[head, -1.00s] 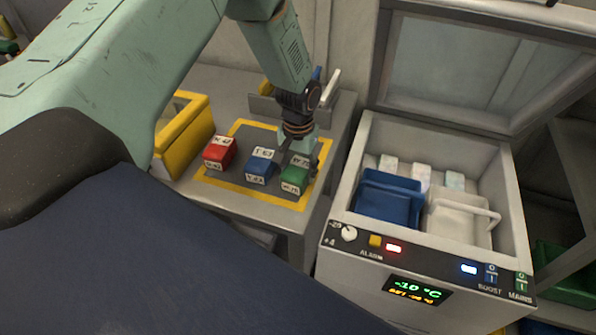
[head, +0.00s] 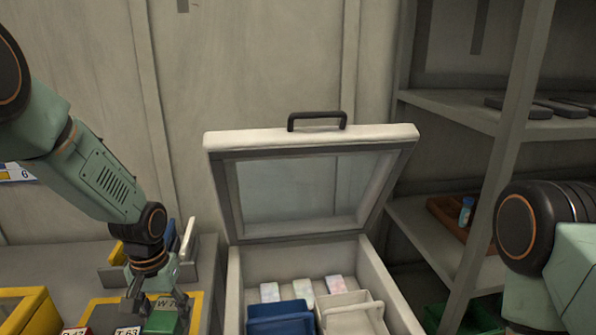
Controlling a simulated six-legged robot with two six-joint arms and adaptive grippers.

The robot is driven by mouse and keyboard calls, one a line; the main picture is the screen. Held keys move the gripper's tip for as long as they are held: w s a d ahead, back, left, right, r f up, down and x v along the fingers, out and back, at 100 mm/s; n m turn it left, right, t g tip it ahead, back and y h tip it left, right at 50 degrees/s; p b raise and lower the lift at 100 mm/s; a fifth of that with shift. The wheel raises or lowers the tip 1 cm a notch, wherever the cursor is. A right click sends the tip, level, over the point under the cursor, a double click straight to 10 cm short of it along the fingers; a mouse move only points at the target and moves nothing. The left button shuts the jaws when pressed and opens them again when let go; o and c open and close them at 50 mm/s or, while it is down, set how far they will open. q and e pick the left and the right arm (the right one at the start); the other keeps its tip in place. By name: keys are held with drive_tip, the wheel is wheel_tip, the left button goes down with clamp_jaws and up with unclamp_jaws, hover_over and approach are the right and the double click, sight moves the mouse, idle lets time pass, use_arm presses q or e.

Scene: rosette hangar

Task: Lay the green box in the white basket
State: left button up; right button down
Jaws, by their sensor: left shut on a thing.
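The green box (head: 163,321) with a white label on top stands on the yellow-edged mat at the lower left, partly cut off by the frame. My left gripper (head: 157,298) reaches down over it and is shut on it, one finger on either side. The white basket (head: 352,313) with a raised handle sits inside the open chest freezer, right of the blue basket; its lower part is out of frame. My right arm's joint shows at the right edge, but its gripper is out of view.
The freezer lid (head: 310,180) stands open against the wall. A blue basket (head: 281,322) and several pale packs (head: 302,289) lie in the freezer. Red and blue boxes are barely visible beside the green one. A yellow bin (head: 25,308) stands left; shelves (head: 450,108) stand right.

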use_arm(q)
drive_tip(key=s+d+f+m+b, duration=0.1)
drive_tip(key=s+d+f+b, duration=0.5)
drive_tip(key=d+b, duration=0.5)
drive_tip(key=f+b, duration=0.1)
drive_tip(key=b, duration=0.3)
drive_tip(key=shift+s+d+f, duration=0.15)
drive_tip(key=shift+s+d, duration=0.05)
drive_tip(key=shift+s, duration=0.1)
drive_tip(key=shift+d, duration=0.2)
